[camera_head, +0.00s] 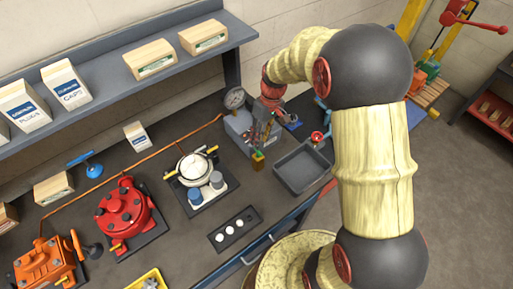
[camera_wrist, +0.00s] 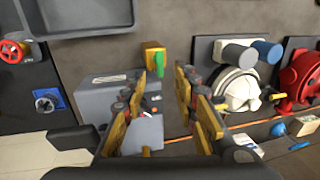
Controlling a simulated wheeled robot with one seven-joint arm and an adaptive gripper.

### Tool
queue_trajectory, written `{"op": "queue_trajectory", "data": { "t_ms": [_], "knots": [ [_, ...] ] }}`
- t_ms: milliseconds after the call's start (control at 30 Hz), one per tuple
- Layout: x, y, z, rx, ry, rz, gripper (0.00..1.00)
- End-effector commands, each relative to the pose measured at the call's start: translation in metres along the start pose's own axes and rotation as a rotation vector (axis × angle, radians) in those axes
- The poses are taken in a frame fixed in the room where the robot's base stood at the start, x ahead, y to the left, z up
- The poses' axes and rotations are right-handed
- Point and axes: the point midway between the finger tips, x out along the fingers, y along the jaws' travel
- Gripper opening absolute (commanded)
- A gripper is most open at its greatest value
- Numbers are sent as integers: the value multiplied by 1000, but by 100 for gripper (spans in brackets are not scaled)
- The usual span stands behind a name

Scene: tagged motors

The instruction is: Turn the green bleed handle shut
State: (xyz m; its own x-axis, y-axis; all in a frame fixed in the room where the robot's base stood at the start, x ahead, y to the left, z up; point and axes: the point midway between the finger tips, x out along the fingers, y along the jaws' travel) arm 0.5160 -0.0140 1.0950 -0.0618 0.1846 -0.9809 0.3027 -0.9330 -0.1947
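The green bleed handle (camera_wrist: 158,74) shows in the wrist view on a yellow brass-coloured block (camera_wrist: 153,57), which sticks out of a grey box-shaped unit (camera_wrist: 105,103). In the head view, the block (camera_head: 257,164) is at the front of the grey unit (camera_head: 236,128), just below my gripper (camera_head: 264,142). In the wrist view, my gripper (camera_wrist: 169,76) has its two fingers apart with nothing between them.
A pressure gauge (camera_head: 235,98) stands on the grey unit. An empty grey tray (camera_head: 326,176) lies to the right, with a red handwheel (camera_head: 317,136) behind it. A white motor (camera_head: 195,167) and a red motor (camera_head: 124,207) stand to the left. A shelf (camera_head: 120,70) runs above.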

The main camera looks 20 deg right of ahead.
Motion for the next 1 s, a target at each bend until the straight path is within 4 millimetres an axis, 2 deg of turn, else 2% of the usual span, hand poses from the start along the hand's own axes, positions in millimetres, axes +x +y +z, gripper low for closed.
{"op": "queue_trajectory", "data": {
  "t_ms": [200,400,733,1000],
  "knots": [
    [35,0,1,0,-2,0,29],
    [54,0,0,0,-1,0,29],
    [57,0,0,1,1,1,29],
    [57,0,0,1,1,1,14]
  ]
}}
